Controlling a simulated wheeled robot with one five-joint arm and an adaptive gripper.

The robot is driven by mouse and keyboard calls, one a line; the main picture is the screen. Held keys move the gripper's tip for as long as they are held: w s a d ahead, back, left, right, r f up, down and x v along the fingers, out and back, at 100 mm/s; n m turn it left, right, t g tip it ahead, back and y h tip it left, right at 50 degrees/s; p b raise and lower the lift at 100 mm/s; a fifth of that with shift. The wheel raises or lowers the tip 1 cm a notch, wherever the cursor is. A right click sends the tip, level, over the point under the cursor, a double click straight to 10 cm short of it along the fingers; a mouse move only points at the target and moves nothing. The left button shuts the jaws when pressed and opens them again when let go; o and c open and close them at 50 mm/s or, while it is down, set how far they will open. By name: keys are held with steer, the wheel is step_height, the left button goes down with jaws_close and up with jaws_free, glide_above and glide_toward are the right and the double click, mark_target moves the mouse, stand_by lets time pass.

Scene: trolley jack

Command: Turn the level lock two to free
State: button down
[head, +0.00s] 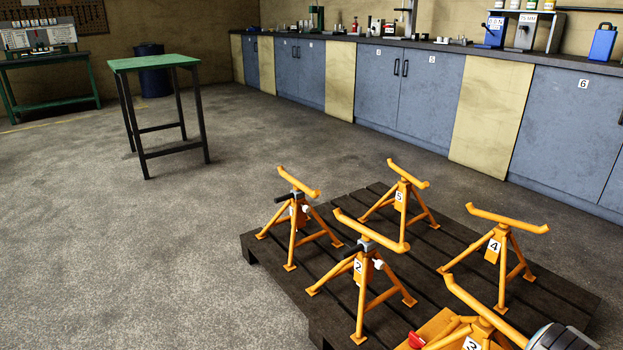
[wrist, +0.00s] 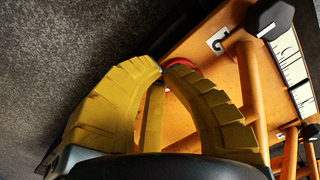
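Stand 2 (head: 361,270) is an orange tripod on the dark pallet, with a black handle and a small white knob (head: 378,265) below its saddle bar. I cannot tell which part is level lock two. In the wrist view, the two yellow ridged fingers of my gripper (wrist: 165,70) come close together at the tips. A red curved part (wrist: 183,63) shows just behind the tips, in front of an orange plate (wrist: 190,45). Whether the tips grip it is hidden. The head view shows a red part (head: 416,340) at the bottom edge, beside stand 3 (head: 472,343). My fingers are out of that view.
Stand 4 (head: 494,247), stand 5 (head: 399,196) and another orange stand (head: 298,213) share the slatted pallet (head: 440,235). Near my gripper are a black knob (wrist: 271,18), orange tubes and a white marked strip (wrist: 290,70). A green-topped table (head: 153,62) stands on open floor.

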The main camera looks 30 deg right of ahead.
step_height(320, 180, up, 2)
steer(key=shift+r+p, duration=0.25)
steer(key=shift+p, duration=0.25)
steer(key=shift+a, duration=0.1)
steer(key=shift+w+a+f+b, duration=0.2)
steer(key=shift+a+f+b, duration=0.6)
steer(key=shift+b, duration=0.2)
steer(key=shift+w+a+f+b, duration=0.2)
steer(key=shift+a+f+b, duration=0.5)
steer(key=shift+f+b, duration=0.25)
steer(key=shift+f, duration=1.25)
steer(key=shift+w+d, duration=0.45)
